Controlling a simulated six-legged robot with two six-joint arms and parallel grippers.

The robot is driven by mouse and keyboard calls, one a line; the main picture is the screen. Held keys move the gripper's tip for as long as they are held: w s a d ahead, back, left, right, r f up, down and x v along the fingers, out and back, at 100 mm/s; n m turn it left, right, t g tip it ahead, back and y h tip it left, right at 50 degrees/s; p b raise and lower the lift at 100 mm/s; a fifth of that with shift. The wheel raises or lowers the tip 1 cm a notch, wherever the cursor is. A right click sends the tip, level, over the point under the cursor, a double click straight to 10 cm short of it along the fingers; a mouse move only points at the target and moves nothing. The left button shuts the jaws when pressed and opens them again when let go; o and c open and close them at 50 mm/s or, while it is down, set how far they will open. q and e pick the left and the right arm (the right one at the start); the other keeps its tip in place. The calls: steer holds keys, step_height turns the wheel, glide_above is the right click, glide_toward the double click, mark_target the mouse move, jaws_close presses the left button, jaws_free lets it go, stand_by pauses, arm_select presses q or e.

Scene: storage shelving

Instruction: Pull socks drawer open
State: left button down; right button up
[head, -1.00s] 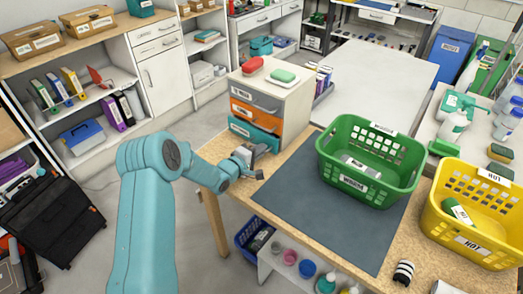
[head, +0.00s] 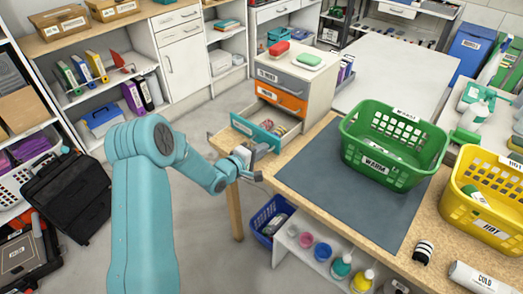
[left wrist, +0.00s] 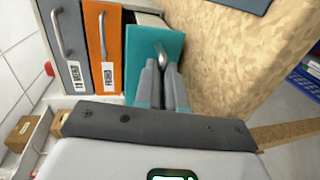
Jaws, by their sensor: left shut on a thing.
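A small drawer unit (head: 311,87) stands on the bench with grey, orange and teal drawers. The bottom teal drawer (head: 256,132) is pulled out, and small colourful items (head: 281,126) show inside. Its label is too small to read. My left gripper (head: 256,153) is at the front of this drawer. In the left wrist view, the gripper fingers (left wrist: 164,72) are closed on the metal drawer handle (left wrist: 161,50) against the teal front (left wrist: 143,68). The grey drawer (left wrist: 68,45) and orange drawer (left wrist: 104,45) are shut. My right gripper is not in view.
A red item (head: 278,47) and a green item (head: 308,58) lie on the unit. A blue crate (head: 262,225) sits below.

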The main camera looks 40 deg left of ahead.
arm_select(q)
steer(key=c, duration=1.2)
jaws_free()
steer(key=shift+c, duration=0.2)
steer(key=b+v, duration=0.1)
steer(key=v, duration=1.5)
steer(key=shift+s+a, duration=0.1)
